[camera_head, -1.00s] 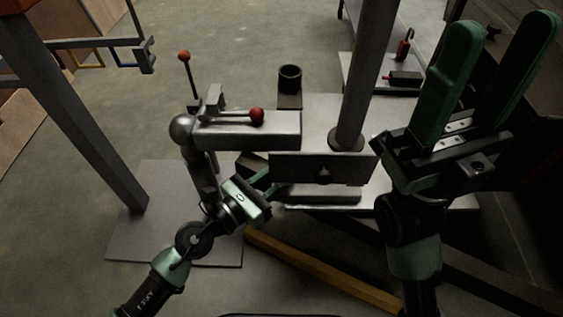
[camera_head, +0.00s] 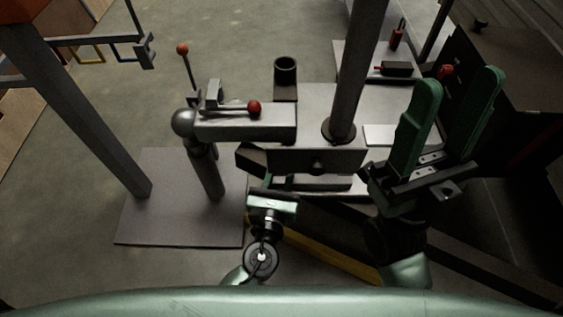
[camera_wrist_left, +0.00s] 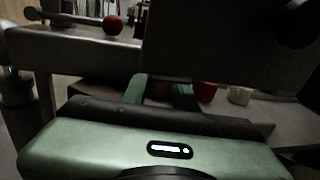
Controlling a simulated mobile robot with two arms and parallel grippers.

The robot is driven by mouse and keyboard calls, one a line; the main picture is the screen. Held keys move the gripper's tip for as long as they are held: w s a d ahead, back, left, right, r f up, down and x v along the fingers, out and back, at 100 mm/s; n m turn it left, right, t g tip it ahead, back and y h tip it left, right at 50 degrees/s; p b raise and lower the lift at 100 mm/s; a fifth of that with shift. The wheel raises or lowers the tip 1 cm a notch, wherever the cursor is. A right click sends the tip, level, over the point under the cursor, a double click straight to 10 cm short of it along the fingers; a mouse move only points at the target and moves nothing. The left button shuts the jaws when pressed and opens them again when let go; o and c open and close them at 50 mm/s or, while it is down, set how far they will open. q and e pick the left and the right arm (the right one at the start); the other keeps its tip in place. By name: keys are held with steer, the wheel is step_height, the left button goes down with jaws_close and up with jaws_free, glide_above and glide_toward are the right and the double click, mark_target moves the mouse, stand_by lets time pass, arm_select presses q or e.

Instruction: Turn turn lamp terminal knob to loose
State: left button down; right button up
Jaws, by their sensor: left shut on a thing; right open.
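My left gripper (camera_head: 278,183) reaches under the overhanging grey block (camera_head: 318,160) in the head view. In the left wrist view its green fingers (camera_wrist_left: 160,90) are closed in on a small dark thing, which I take to be the lamp terminal knob. The knob is mostly hidden by the fingers and shadow, so its turn position cannot be read. A red knob (camera_wrist_left: 206,92) and a whitish knob (camera_wrist_left: 240,95) sit just right of the fingers. My right gripper (camera_head: 456,95) is raised at the right, open and empty.
A grey post (camera_head: 350,75) rises behind the block. A red-ball lever (camera_head: 254,107) lies on the arm at left, and a dark cup (camera_head: 286,70) stands behind. A floor plate (camera_head: 165,215) lies at left. Dark beams run below the block.

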stand_by(0.4)
arm_select(q)
steer(key=c, duration=1.1)
jaws_free()
steer(key=s+a, duration=0.1)
steer(key=s, duration=0.6)
steer(key=shift+s+a+p, duration=0.15)
steer(key=shift+s+p, duration=0.2)
steer(key=shift+p, duration=0.1)
steer(key=shift+s, duration=0.1)
